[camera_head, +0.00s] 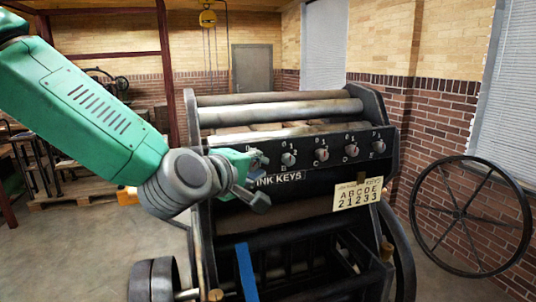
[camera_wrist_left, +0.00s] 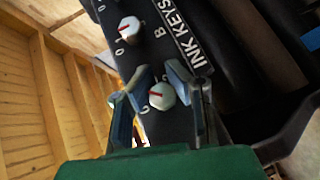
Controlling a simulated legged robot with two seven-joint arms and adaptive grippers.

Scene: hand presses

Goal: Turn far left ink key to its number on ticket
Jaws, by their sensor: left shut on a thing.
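The ink key panel (camera_head: 315,172) of the black press carries a row of pale round keys. The far left ink key (camera_wrist_left: 162,96) shows in the left wrist view between the two fingers of my left gripper (camera_head: 256,180), which is shut on it. Its red pointer mark lies roughly level in that view; the scale around it is partly hidden by the fingers. In the head view this key is hidden or hard to make out behind my gripper. The neighbouring key B (camera_wrist_left: 130,28) stands clear. The ticket (camera_head: 358,194) shows A B C D E over 2 1 2 3 3.
Several other keys (camera_head: 321,154) continue to the right along the panel. Rollers (camera_head: 280,110) lie above it. A large spoked wheel (camera_head: 468,215) stands at the right by the brick wall. A blue strip (camera_head: 246,270) is at the lower front.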

